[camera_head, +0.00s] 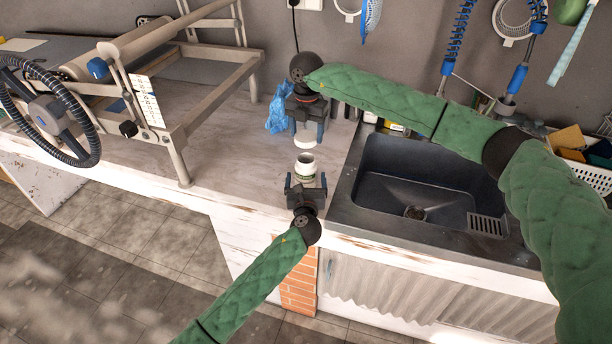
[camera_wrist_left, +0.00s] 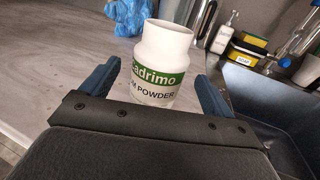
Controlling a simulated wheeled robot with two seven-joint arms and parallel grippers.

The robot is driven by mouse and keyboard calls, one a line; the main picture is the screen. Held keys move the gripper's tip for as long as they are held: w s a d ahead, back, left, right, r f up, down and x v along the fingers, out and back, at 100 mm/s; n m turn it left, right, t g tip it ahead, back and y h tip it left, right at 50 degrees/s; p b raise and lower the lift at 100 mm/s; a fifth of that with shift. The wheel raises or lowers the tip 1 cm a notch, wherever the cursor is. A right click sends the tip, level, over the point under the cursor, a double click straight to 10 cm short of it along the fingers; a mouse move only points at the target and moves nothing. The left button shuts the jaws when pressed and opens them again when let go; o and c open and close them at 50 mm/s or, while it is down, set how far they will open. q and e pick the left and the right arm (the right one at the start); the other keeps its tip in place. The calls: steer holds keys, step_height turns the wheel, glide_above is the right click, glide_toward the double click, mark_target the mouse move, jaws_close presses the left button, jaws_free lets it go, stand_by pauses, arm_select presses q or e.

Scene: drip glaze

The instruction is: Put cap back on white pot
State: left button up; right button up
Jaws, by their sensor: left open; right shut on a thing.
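The white pot (camera_head: 306,164) stands upright on the worktop near the sink, its mouth uncovered. In the left wrist view the pot (camera_wrist_left: 163,52) shows a green label band. My left gripper (camera_head: 306,184) is open at the pot's near side, with one finger to each side of it. My right gripper (camera_head: 306,126) is above and behind the pot, pointing down. It is shut on the white cap (camera_head: 304,139), which is held apart from the pot; the fingers partly hide it.
A dark sink (camera_head: 415,185) lies just right of the pot. A wooden-framed roller machine (camera_head: 150,60) with a handwheel stands on the left. A crumpled blue bag (camera_head: 279,110) lies behind, left of my right gripper. The worktop (camera_head: 235,165) left of the pot is clear.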

arm_select(q)
steer(key=shift+w, duration=2.7)
steer(key=c, duration=1.5)
arm_select(e)
steer(key=shift+f, duration=2.5)
steer(key=shift+f, duration=0.85)
arm_select(q)
steer(key=shift+f, duration=0.1)
arm_select(e)
steer(key=shift+f, duration=0.6)
